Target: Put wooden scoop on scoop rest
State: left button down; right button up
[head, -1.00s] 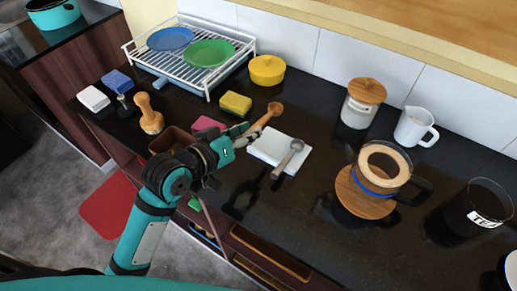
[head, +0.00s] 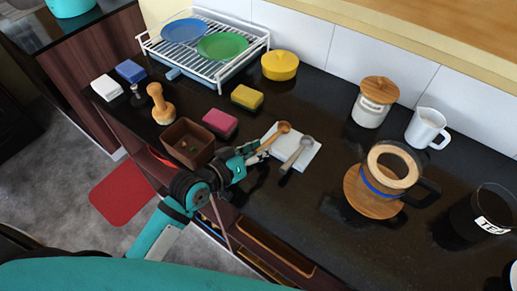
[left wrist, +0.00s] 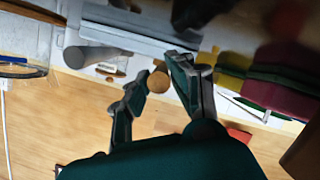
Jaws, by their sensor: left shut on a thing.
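The wooden scoop (head: 284,127) is a small brown scoop with a round bowl. My left gripper (head: 251,151) is shut on its handle, and the bowl points up and right. A round wooden end (left wrist: 158,82) shows between the fingers in the left wrist view. The scoop rest looks like a white square pad (head: 310,157) on the dark counter. The scoop's bowl overlaps the pad's upper left part in the head view; I cannot tell whether it touches. My left gripper is just left of the pad. My right gripper is not in view.
A grey-headed spoon (head: 300,151) lies across the pad. A brown box (head: 187,143), a pink sponge (head: 220,123) and a yellow sponge (head: 247,97) stand left of it. A glass coffee maker (head: 390,172) stands to the right. Dark counter is free between them.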

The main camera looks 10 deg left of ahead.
pick_arm(q)
jog(key=c, duration=1.2)
grip_release()
jog(key=shift+f, duration=0.15)
jog(key=shift+o, duration=0.2)
jog(key=shift+f+b, duration=0.1)
jog(key=shift+b, duration=0.3)
jog(key=shift+s+a, duration=0.2)
jog(key=shift+s, duration=0.05)
jog(key=b+v, duration=0.2)
jog(key=v, duration=1)
jog(key=shift+b, duration=0.4)
jog(key=p+v, duration=0.3)
jog(key=shift+s+a+r, duration=0.1)
jog(key=shift+r, duration=0.3)
jog(key=shift+o, duration=0.4)
jog(key=shift+s+a+r+p, duration=0.15)
jog(key=shift+s+a+p, duration=0.2)
jog(key=shift+s, duration=0.25)
